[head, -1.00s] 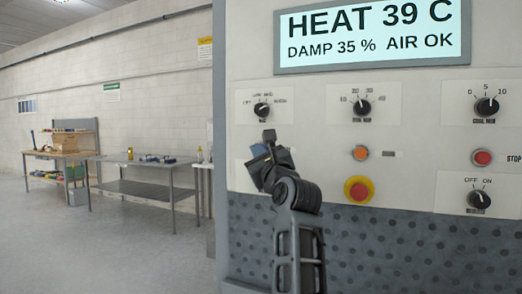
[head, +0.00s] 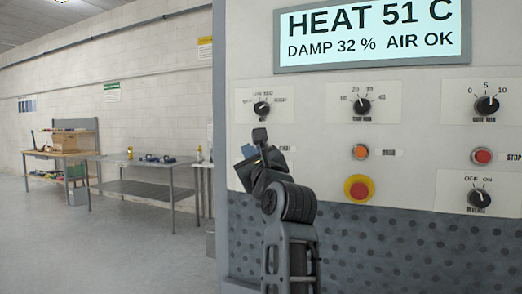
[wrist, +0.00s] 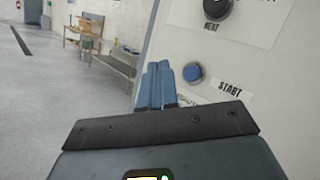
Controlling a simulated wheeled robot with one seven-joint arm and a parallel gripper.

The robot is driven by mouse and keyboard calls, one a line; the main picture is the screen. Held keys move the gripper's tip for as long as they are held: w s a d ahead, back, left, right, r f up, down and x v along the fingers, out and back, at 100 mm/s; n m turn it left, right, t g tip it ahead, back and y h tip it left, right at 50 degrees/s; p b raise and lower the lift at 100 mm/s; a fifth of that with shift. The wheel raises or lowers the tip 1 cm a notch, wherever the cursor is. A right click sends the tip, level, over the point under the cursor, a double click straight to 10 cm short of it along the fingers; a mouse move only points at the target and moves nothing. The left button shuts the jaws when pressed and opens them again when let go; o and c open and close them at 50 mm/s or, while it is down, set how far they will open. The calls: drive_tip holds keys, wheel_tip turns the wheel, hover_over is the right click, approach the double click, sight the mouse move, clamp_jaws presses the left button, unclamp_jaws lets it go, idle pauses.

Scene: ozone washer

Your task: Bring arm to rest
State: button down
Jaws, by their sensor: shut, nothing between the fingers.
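My gripper (head: 250,153) is raised in front of the left part of the washer's control panel (head: 320,140), below the heat knob (head: 262,108). In the wrist view its blue fingers (wrist: 160,72) are together with nothing between them. The blue start button (wrist: 193,72) is just right of the fingertips there, with a visible gap in the picture. The display (head: 372,35) reads HEAT 51 C, DAMP 32 %, AIR OK.
A red stop button on a yellow base (head: 358,188), an orange button (head: 360,152), a red stop button (head: 481,156) and several knobs are to the right. Workbenches (head: 150,190) stand at the back left. The floor (head: 110,250) on the left is clear.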

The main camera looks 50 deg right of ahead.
idle(0.8)
drive_tip(key=s+a+f+n+y, duration=0.2)
drive_tip(key=s+a+f+n, duration=0.25)
drive_tip(key=f+n, duration=0.35)
drive_tip(key=s+a+f+n+y, duration=0.25)
drive_tip(key=s+f+n, duration=0.35)
drive_tip(key=f, duration=0.4)
drive_tip(key=s+a+f+n+y, duration=0.2)
drive_tip(key=s+a+f+n, duration=0.25)
drive_tip(key=f+n, duration=0.35)
drive_tip(key=s+a+f+n+g+y, duration=0.1)
drive_tip(key=s+a+n, duration=0.3)
drive_tip(key=s, duration=0.6)
drive_tip(key=s+a+f+n+g+y, duration=0.1)
drive_tip(key=s+a+f+n, duration=0.3)
drive_tip(key=s, duration=0.6)
drive_tip(key=s+a+f+n+g+y, duration=0.1)
drive_tip(key=s+a+f+n+g, duration=0.1)
drive_tip(key=s, duration=0.7)
drive_tip(key=a+f+n, duration=0.1)
drive_tip(key=a+n, duration=0.1)
drive_tip(key=n, duration=0.1)
drive_tip(key=shift+s+a+f+n, duration=0.15)
drive_tip(key=shift+s+f+n, duration=0.1)
drive_tip(key=shift+s+n, duration=0.15)
